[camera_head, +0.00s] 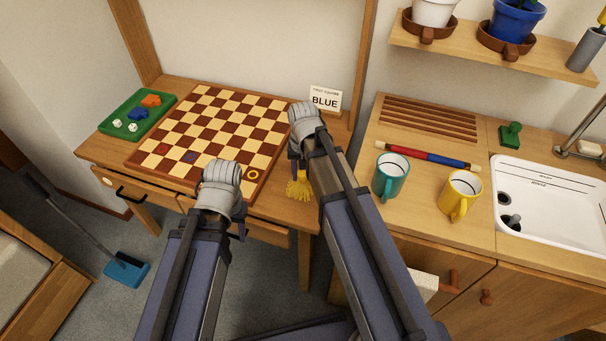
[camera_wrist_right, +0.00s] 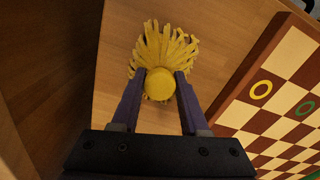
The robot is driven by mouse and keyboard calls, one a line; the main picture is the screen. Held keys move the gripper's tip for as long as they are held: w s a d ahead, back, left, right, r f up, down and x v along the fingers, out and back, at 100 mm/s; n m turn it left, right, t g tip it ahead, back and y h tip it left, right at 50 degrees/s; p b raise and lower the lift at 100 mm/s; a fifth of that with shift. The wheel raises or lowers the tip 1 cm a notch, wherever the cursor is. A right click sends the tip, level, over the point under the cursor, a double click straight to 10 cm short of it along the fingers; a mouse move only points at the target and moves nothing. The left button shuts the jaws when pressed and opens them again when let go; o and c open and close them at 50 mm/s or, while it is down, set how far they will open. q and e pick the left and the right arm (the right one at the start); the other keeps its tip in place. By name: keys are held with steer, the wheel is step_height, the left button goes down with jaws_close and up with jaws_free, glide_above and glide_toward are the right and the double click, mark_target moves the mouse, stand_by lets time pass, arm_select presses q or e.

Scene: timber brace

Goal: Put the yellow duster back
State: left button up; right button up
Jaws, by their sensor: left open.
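The yellow duster (camera_head: 299,187) has a mop of yellow strands and shows below my right gripper (camera_head: 296,165), at the desk's right end beside the chessboard. In the right wrist view, the duster's round yellow end (camera_wrist_right: 159,85) sits between the two fingers of my right gripper (camera_wrist_right: 161,80), which touch it on both sides. Its strands (camera_wrist_right: 163,48) fan out over bare wood; I cannot tell whether they touch it. My left gripper (camera_head: 239,226) is open, mostly hidden behind its wrist, near the desk's front edge.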

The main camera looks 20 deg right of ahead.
mark_target(303, 173)
steer(key=o, duration=0.4)
steer(key=shift+r, duration=0.1)
step_height(303, 173, up, 12)
steer(key=p, duration=1.3)
steer(key=s+a+n+h, duration=0.1)
steer(key=s+a+n, duration=0.6)
steer(key=s+a, duration=0.3)
steer(key=s, duration=0.4)
steer(key=shift+a+r+n+b, duration=0.15)
steer(key=shift+a+n+b, duration=0.05)
steer(key=shift+n+b, duration=0.15)
steer(key=shift+s, duration=0.1)
